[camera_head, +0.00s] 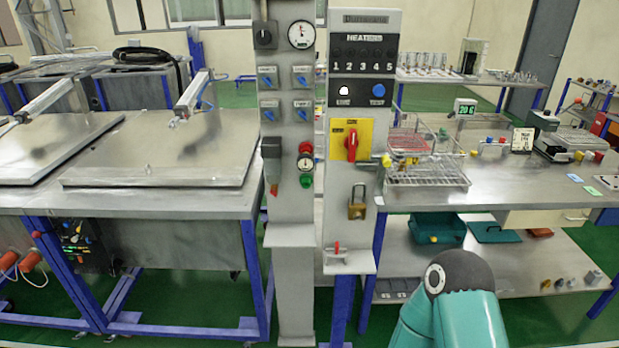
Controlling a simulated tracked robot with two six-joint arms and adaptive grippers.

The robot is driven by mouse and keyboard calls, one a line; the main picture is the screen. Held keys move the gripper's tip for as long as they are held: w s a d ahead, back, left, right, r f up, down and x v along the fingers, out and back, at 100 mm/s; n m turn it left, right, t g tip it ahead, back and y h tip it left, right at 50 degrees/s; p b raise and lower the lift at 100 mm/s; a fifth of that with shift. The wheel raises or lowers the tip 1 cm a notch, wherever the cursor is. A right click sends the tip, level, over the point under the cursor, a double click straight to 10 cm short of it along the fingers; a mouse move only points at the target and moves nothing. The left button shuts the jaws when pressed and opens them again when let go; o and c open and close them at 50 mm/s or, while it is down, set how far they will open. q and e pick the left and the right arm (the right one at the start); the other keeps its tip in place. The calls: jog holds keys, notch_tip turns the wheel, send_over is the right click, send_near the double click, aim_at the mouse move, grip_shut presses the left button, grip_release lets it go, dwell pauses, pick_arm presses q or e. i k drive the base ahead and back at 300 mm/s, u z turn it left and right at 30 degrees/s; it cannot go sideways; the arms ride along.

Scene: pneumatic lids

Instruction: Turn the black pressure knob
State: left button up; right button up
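The black pressure knob (265,36) is at the top left of the narrow grey control panel in the middle of the view, beside a round white gauge (301,34). A small pale mark shows on the knob's face; its exact setting is too small to read. Nothing touches the knob. Neither of my grippers is in view. Only a teal link of my own arm with a dark round cap shows at the bottom right, well below and to the right of the knob.
A second panel with a red rotary switch (351,145) on a yellow plate and a padlock (357,203) stands right. Metal lids (165,150) on a tank bench are left. A wire basket (428,170) rests on the right bench.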

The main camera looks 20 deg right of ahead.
aim_at(263, 37)
jog(key=z, duration=0.35)
jog(key=i, duration=1.1)
jog(key=z, duration=0.2)
